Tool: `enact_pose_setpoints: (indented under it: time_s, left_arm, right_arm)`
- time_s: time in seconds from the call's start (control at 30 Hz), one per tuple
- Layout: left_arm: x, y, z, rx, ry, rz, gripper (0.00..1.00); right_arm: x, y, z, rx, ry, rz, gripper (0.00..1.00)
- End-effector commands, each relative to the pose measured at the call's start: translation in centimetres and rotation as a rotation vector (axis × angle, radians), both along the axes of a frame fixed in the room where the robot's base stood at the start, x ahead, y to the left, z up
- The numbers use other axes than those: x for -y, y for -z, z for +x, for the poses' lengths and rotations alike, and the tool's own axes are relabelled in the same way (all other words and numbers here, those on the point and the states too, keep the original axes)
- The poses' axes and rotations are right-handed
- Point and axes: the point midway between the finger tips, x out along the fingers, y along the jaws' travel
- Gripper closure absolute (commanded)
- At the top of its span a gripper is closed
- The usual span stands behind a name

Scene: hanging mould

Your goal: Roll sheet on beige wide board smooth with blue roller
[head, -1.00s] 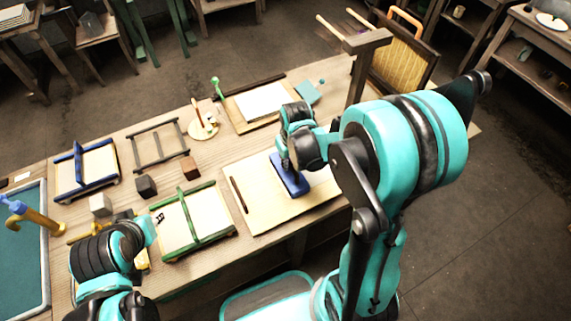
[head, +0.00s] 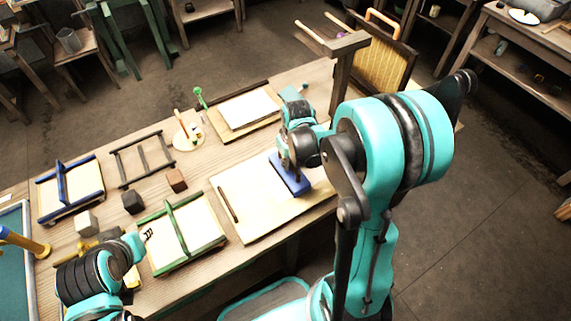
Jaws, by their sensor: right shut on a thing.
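The beige wide board (head: 245,226) lies on the table near its front edge, with a pale sheet (head: 248,190) on it. A thin dark brown bar (head: 228,205) is at its left side. The blue roller (head: 290,175) is over the right part of the board. My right gripper (head: 296,160) is shut on the blue roller from above; its fingers are mostly hidden by my wrist. Whether the roller touches the sheet I cannot tell. My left gripper (head: 146,237) is beside the green-framed mould at lower left; its finger opening is not clear.
A green-barred mould (head: 181,226) lies left of the board, a blue-barred one (head: 66,193) at far left. A dark frame (head: 143,158), small blocks (head: 133,202) and another board with a white sheet (head: 249,108) lie behind. A wooden post (head: 342,75) stands at the back right.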

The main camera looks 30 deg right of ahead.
Motion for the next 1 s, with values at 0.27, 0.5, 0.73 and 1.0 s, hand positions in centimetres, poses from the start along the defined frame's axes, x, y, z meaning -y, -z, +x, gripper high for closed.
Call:
enact_pose_setpoints:
  time_s: [0.27,0.5,0.73,1.0]
  left_arm:
    - [0.0,0.0,0.0,0.0,0.0,0.0,0.7]
    - [0.0,0.1,0.0,0.0,0.0,0.0,0.7]
    - [0.0,0.4,0.0,0.0,0.0,0.0,0.7]
    - [0.0,0.4,0.0,0.0,0.0,0.0,0.7]
  right_arm:
    - [1.7,-0.1,0.1,-0.001,0.002,0.0,1.0]
    - [2.5,-0.1,0.2,0.0,0.001,0.0,1.0]
    - [4.0,0.1,0.3,0.0,0.001,0.0,1.0]
    - [5.0,0.0,0.3,-0.001,0.003,0.0,1.0]
